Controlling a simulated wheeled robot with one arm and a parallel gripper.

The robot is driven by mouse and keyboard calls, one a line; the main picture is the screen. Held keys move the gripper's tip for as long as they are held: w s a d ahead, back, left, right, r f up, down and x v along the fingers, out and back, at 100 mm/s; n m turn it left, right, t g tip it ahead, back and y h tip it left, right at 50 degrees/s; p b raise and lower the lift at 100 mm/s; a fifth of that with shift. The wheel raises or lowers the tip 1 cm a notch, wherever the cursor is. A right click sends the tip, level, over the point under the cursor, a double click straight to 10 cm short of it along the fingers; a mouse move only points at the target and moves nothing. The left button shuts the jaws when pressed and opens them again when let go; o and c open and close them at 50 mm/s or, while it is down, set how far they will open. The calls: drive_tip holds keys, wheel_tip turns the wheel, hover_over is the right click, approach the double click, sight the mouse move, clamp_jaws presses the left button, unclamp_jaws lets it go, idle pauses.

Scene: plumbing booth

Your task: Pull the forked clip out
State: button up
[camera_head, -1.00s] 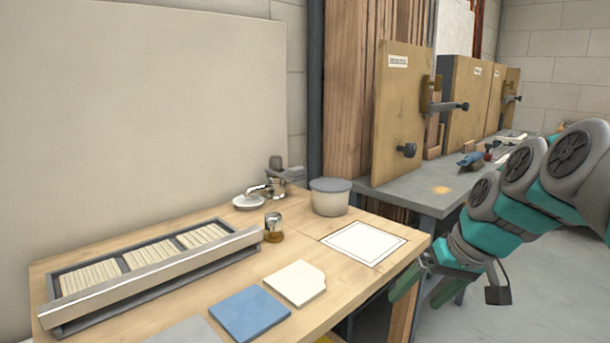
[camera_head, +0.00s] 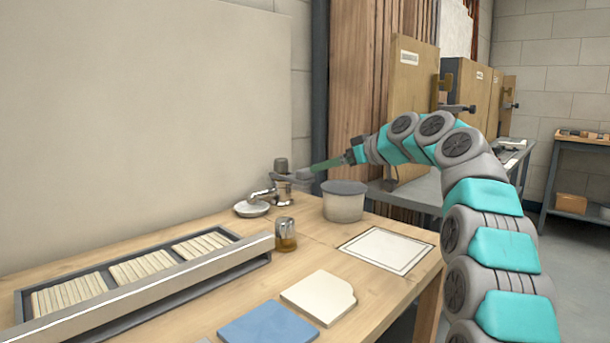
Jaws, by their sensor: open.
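A small metal tap (camera_head: 281,183) stands at the back of the wooden bench, with a grey cylinder on top and a grey part reaching right. I cannot make out a forked clip; it is too small or hidden at this distance. My gripper (camera_head: 318,168) has green fingers. It is open and points left, with its tips beside the tap's right-hand part. I cannot tell whether they touch it.
A slatted tray (camera_head: 150,278) fills the bench's left. A white-framed square (camera_head: 388,250) lies bare at right.

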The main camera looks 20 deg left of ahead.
drive_tip(key=shift+x, duration=0.75)
drive_tip(key=shift+p+x, duration=1.25)
drive_tip(key=shift+x, duration=1.95)
drive_tip(key=shift+r, duration=0.1)
clamp_jaws()
